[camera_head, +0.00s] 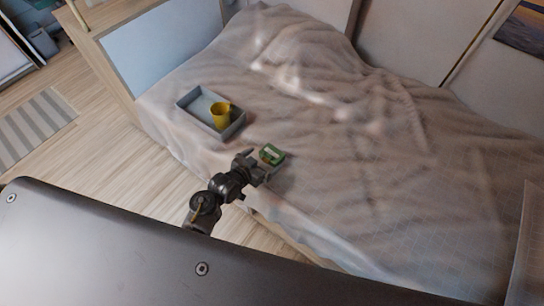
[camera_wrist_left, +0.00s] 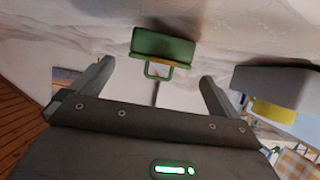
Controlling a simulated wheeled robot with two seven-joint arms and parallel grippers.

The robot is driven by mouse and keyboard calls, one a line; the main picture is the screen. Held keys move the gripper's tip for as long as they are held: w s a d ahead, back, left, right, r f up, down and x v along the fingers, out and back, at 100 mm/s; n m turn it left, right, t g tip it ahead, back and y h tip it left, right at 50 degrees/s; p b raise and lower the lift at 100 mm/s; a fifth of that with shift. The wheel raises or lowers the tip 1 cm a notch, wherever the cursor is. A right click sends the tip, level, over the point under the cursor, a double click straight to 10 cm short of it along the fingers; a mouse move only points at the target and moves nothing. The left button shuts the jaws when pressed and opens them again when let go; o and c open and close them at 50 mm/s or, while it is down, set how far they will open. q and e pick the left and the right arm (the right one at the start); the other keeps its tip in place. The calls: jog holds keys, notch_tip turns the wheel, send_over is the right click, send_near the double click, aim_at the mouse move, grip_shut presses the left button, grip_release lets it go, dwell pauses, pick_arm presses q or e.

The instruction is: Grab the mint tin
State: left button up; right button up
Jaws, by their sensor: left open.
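My right gripper is not in view.
A grey tray (camera_head: 183,103) with a yellow cup (camera_head: 220,115) in it sits on the bed left of the tin. The rumpled bedspread (camera_head: 400,200) is clear to the right. The bed's front edge drops to a wooden floor (camera_head: 120,140).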

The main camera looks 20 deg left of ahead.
aim_at(267, 159)
pick_arm(q)
jog(key=shift+x, duration=1.5)
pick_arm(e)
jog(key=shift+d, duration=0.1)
pick_arm(q)
jog(key=shift+c, duration=0.3)
jog(key=c, duration=1)
jog(key=shift+r, duration=0.1)
jog(key=shift+r, duration=0.45)
notch_tip(267, 159, up, 3)
jog(key=shift+f, duration=0.2)
jog(key=a+v, duration=0.1)
jog(key=v, duration=0.4)
jog(key=w+r+p+v, duration=0.1)
jog(key=v, duration=0.5)
jog(key=w+a+r+v, duration=0.1)
jog(key=v, duration=0.4)
jog(key=shift+a+r, duration=0.2)
jog(key=shift+a, duration=0.15)
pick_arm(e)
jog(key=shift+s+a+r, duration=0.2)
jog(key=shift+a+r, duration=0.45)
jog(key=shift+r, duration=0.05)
